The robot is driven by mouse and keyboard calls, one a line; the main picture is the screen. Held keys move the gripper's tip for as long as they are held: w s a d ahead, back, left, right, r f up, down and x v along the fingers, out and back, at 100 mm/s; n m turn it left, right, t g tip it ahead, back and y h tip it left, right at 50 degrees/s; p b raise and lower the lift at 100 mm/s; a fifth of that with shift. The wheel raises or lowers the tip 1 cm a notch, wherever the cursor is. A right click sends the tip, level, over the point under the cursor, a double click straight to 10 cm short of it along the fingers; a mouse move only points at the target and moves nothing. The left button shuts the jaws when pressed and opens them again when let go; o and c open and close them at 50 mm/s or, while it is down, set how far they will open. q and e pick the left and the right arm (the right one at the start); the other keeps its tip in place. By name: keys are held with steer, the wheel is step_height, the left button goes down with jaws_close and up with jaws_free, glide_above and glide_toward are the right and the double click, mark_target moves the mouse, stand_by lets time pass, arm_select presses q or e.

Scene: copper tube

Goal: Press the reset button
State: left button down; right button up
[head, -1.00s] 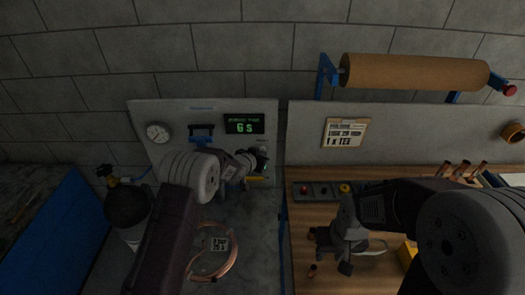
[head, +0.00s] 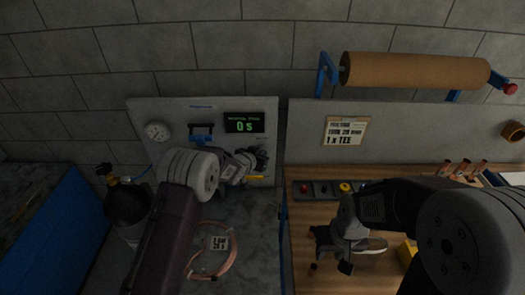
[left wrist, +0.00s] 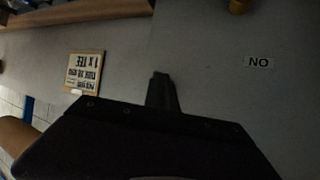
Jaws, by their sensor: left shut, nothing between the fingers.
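The reset button cannot be made out; my left gripper covers that part of the grey back panel (head: 215,120). My left gripper (head: 260,160) is shut and empty, with its tips at the panel below the dark display (head: 244,122), which reads 0 s in green. In the left wrist view its closed fingers (left wrist: 161,90) point at the grey panel, and I cannot tell whether they touch it. My right gripper (head: 345,266) hangs low over the wooden bench (head: 300,225); its jaws are not clear.
A control strip (head: 325,188) with red and yellow buttons lies on the bench.

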arm_select(q)
steer(key=shift+s, duration=0.45)
steer(key=s+b, duration=0.2)
steer(key=s, duration=0.3)
steer(key=shift+b, duration=0.35)
stand_by(0.5)
